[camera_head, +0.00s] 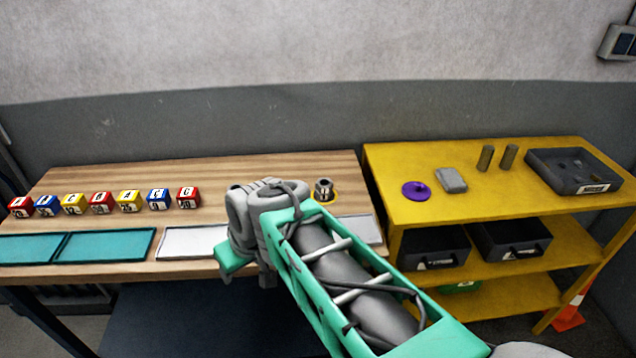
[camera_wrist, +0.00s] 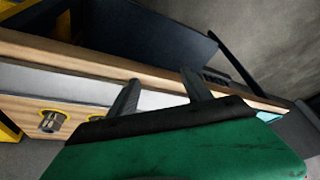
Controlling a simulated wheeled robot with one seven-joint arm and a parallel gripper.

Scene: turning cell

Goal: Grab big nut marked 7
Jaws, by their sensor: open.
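A grey metal nut (camera_head: 323,190) stands on the wooden bench inside a yellow ring, near the bench's right end. It also shows at the left of the wrist view (camera_wrist: 52,121). No 7 can be read on it in either view. My gripper (camera_wrist: 158,77) is open and empty in the wrist view, its two dark fingers spread over the bench's front part. The nut lies off to the side of the fingers, apart from them. In the head view my arm reaches over the bench left of the nut, and the fingertips are hidden.
Several lettered cubes (camera_head: 101,203) stand in a row at the bench's left. Teal mats (camera_head: 108,245) and a white mat (camera_head: 190,241) lie along the front. A yellow shelf (camera_head: 400,209) at right holds a purple disc (camera_head: 416,191), a grey block (camera_head: 451,180), two cylinders and a dark tray (camera_head: 541,163).

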